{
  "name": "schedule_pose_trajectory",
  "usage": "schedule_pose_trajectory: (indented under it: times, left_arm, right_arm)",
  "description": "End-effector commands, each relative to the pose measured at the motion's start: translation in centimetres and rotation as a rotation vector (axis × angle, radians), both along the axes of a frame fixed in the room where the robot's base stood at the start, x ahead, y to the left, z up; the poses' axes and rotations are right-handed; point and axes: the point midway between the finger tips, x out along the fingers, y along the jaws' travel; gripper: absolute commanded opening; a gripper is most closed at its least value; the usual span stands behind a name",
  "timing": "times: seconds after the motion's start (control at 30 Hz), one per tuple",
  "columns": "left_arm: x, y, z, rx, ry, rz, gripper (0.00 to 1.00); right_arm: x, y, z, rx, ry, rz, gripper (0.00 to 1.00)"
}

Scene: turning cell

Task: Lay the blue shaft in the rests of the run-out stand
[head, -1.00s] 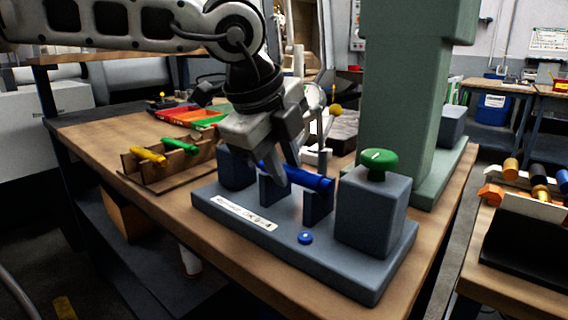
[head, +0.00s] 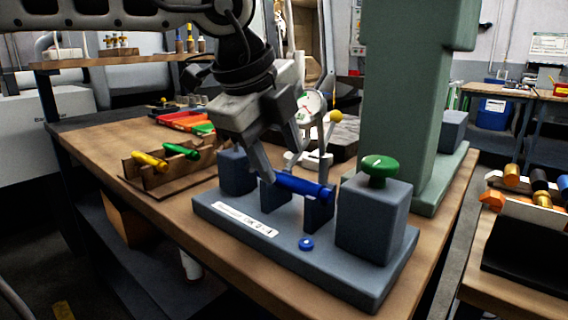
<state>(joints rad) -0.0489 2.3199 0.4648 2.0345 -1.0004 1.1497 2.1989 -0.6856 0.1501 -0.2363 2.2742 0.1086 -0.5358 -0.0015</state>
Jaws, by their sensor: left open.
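The blue shaft (head: 304,186) lies across the rests (head: 318,213) of the grey run-out stand (head: 290,248). Its right end sticks out just past the right rest, close to the block with the green knob (head: 380,166). Its left end is partly hidden by my gripper. My left gripper (head: 284,167) is open just above the shaft, with its fingers apart on either side. I cannot tell whether a finger still touches the shaft. My right gripper is not in view.
A dial gauge (head: 311,104) and a yellow ball-ended lever (head: 336,117) stand close behind the gripper. A green column (head: 408,120) rises behind the stand. A wooden rack (head: 172,168) with a yellow and a green shaft is at left. The table between is clear.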

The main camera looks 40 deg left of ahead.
Motion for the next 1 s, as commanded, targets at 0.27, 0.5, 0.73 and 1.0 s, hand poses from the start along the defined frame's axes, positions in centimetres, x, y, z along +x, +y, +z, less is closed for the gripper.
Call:
schedule_pose_trajectory:
  times: [0.27, 0.5, 0.73, 1.0]
  left_arm:
    - [-2.9, 0.2, 6.6, 0.001, -0.006, 0.002, 0.46]
    - [-4.7, 0.4, 10.2, 0.001, -0.003, 0.002, 0.46]
    - [-5.3, 0.4, 11.3, -0.001, -0.002, 0.001, 0.46]
    - [-5.3, 0.4, 11.2, 0.0, -0.001, 0.0, 0.46]
  right_arm:
    - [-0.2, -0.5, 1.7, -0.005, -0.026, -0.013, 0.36]
    - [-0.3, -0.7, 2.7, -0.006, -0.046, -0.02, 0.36]
    - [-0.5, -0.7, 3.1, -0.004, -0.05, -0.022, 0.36]
    - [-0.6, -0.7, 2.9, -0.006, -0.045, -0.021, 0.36]
